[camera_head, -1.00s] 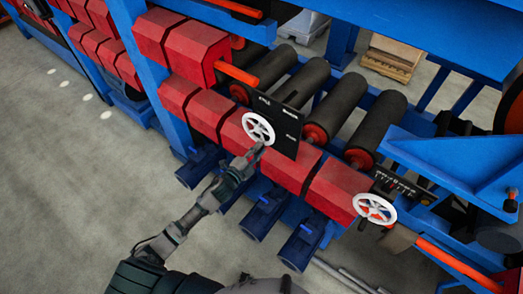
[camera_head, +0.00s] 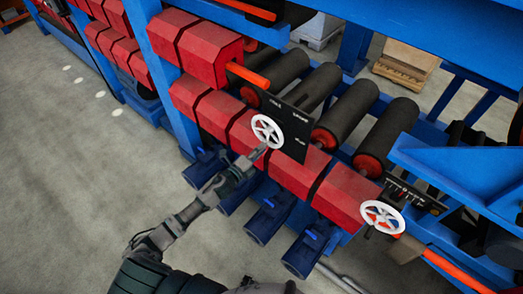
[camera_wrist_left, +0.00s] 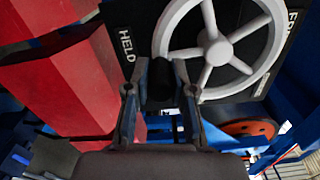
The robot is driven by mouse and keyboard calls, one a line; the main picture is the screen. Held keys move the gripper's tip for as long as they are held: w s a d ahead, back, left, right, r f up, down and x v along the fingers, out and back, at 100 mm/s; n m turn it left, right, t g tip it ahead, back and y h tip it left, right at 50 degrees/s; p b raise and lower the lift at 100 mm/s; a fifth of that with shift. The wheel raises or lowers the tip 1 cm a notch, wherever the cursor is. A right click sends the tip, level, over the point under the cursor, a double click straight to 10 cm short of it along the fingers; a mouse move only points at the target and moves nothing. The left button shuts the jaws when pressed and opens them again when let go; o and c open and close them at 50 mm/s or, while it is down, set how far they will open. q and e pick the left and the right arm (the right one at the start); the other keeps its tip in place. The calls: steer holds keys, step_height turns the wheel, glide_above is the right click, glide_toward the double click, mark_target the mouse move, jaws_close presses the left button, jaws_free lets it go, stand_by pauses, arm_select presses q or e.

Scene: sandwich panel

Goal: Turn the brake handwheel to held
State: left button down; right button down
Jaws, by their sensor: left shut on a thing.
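The brake handwheel (camera_head: 268,131) is a white spoked wheel in front of a black label plate (camera_head: 296,135) on the machine's red-block side. In the left wrist view the handwheel (camera_wrist_left: 217,48) fills the upper middle, and the plate reads HELD (camera_wrist_left: 127,44) at its left; a partly cut-off label is at its right. My left gripper (camera_head: 259,152) is at the wheel's lower edge. In the wrist view its fingers (camera_wrist_left: 159,95) are shut on a dark handle (camera_wrist_left: 160,78) at the wheel's lower left rim. My right gripper is not in view.
A second white handwheel (camera_head: 382,217) with a scale plate is at the lower right. Red blocks (camera_head: 297,167) and dark rollers (camera_head: 350,112) line the machine around the brake wheel. Blue parts (camera_head: 267,219) jut out below. Grey floor (camera_head: 75,200) is clear at the left.

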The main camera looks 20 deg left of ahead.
arm_select(q)
steer(key=shift+s+f, duration=0.15)
steer(key=shift+f, duration=0.35)
steer(key=c, duration=1.1)
jaws_free()
steer(key=shift+o, duration=0.6)
steer(key=shift+a+r, duration=0.25)
steer(key=shift+s+a, duration=0.1)
steer(key=shift+s+a, duration=0.1)
steer(key=shift+s, duration=0.15)
steer(key=v, duration=1.1)
steer(key=shift+s, duration=0.2)
